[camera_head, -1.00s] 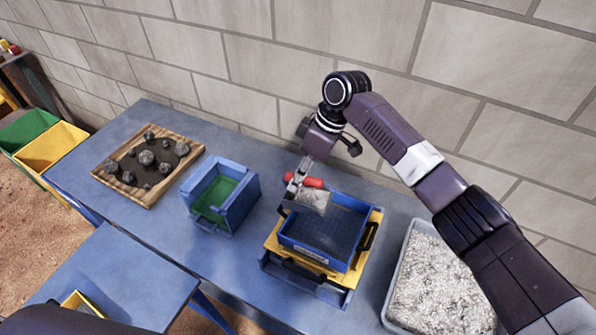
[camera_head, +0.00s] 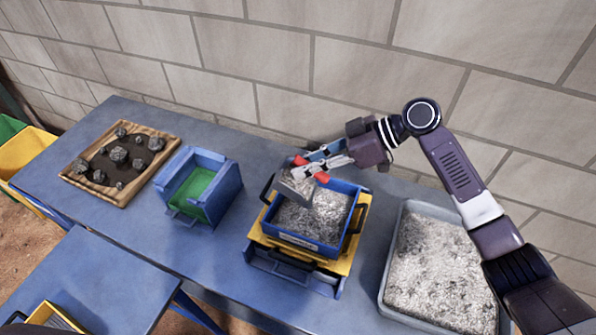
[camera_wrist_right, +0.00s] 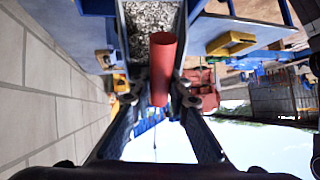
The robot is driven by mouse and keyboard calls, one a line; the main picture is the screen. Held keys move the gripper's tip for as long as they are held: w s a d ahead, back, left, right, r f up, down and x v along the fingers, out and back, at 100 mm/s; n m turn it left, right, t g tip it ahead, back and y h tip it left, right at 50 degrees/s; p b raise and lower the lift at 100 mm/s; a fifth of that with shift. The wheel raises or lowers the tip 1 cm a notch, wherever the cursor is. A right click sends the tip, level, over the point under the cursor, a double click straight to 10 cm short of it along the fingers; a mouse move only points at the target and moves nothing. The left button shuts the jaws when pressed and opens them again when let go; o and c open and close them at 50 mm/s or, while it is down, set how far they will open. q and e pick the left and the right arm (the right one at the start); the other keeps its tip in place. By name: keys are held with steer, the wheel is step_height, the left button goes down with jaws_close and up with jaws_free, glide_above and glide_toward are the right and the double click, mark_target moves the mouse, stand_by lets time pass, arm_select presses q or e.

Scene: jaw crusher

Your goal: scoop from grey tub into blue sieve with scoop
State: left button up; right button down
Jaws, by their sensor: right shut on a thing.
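My right gripper (camera_head: 322,165) is shut on the red handle of the scoop (camera_head: 297,187). The red handle (camera_wrist_right: 161,68) also shows between the fingers in the right wrist view. The metal scoop is tilted steeply over the left part of the blue sieve (camera_head: 299,240). Grey gravel (camera_head: 315,217) covers the sieve's floor. The sieve sits on a yellow frame on the blue table. The grey tub (camera_head: 388,297), full of pale gravel, stands to the right of the sieve. My left gripper is not in view.
A blue box with a green inside (camera_head: 199,190) stands left of the sieve. A wooden tray with dark rocks (camera_head: 118,160) lies farther left. A block wall (camera_head: 300,80) runs close behind the table. Bare table lies between these things.

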mark_target(325, 174)
steer(key=shift+s+d+f+n+y+b, duration=0.2)
steer(key=shift+d+y+b, duration=0.55)
steer(key=shift+b, duration=1.15)
steer(key=shift+s+d+f+y+b, duration=0.1)
steer(key=shift+d+f+y+b, duration=0.2)
steer(key=shift+d+y+b, duration=1)
steer(key=shift+s+d+f+n+y+b, duration=0.1)
steer(key=shift+f+y+b, duration=0.15)
steer(key=shift+b, duration=2.2)
steer(key=shift+d+r+y+b, duration=0.15)
steer(key=shift+d+y+b, duration=0.35)
steer(key=shift+b, duration=0.8)
steer(key=shift+s, duration=0.1)
steer(key=shift+r+p, duration=0.3)
steer(key=shift+p, duration=0.1)
step_height(325, 174, up, 6)
steer(key=h+p, duration=0.5)
steer(key=p, duration=0.5)
steer(key=m+h+p, duration=0.1)
steer(key=h+p, duration=0.4)
steer(key=p, duration=0.6)
steer(key=shift+a+r+g, duration=0.15)
steer(key=shift+r+g, duration=0.05)
steer(key=shift+g, duration=0.1)
steer(key=shift+h, duration=1.1)
